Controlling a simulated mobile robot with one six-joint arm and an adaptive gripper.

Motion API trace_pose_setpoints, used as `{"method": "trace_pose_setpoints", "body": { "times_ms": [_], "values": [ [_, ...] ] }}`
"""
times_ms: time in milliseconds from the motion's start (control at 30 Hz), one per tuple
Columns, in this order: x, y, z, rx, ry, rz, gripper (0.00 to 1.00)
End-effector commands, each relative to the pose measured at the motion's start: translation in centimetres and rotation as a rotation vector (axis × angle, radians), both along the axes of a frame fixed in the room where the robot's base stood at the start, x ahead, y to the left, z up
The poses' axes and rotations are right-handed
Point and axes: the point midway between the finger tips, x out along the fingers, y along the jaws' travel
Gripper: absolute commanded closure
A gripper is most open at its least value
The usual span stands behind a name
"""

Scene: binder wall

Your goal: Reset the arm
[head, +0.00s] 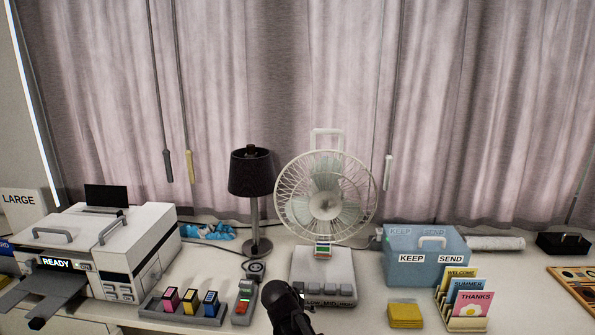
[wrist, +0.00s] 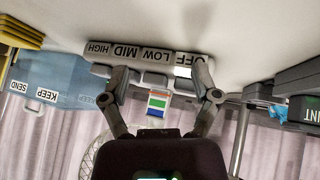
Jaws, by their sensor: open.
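My dark arm end (head: 287,308) rises at the bottom middle of the head view, in front of the fan base (head: 322,268); its fingers cannot be made out there. In the wrist view, which is upside down, my gripper (wrist: 161,78) is open, with its two fingers spread and nothing between them. Beyond them is the fan's button row (wrist: 150,56), labelled OFF, LOW, MID and HIGH. I cannot tell whether a finger touches it. A small striped tag (wrist: 157,103) shows between the fingers, farther off.
The white fan (head: 325,198) stands behind my arm, with a black lamp (head: 250,172) to its left. A cartridge tray (head: 186,308) and printer (head: 105,245) are left. A blue box (head: 427,270), yellow pads (head: 405,315) and card rack (head: 467,324) are right.

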Motion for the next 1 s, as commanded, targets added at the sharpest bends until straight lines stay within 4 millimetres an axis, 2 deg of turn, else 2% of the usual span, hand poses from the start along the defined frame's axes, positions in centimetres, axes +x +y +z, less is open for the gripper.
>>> {"method": "trace_pose_setpoints", "body": {
  "times_ms": [33,200,500,633,800,1000],
  "values": [
    [-1.0,-1.9,-0.4,0.006,0.044,-0.009,0.21],
    [-3.6,-6.4,-1.8,0.04,0.19,-0.007,0.21],
    [-9.0,-12.3,-3.3,0.149,0.413,0.041,0.21],
    [-11.3,-14.2,-3.7,0.211,0.49,0.079,0.21],
    [-13.4,-15.5,-3.8,0.276,0.555,0.126,0.21],
    [-14.3,-16.0,-3.8,0.306,0.579,0.15,0.21]
  ]
}}
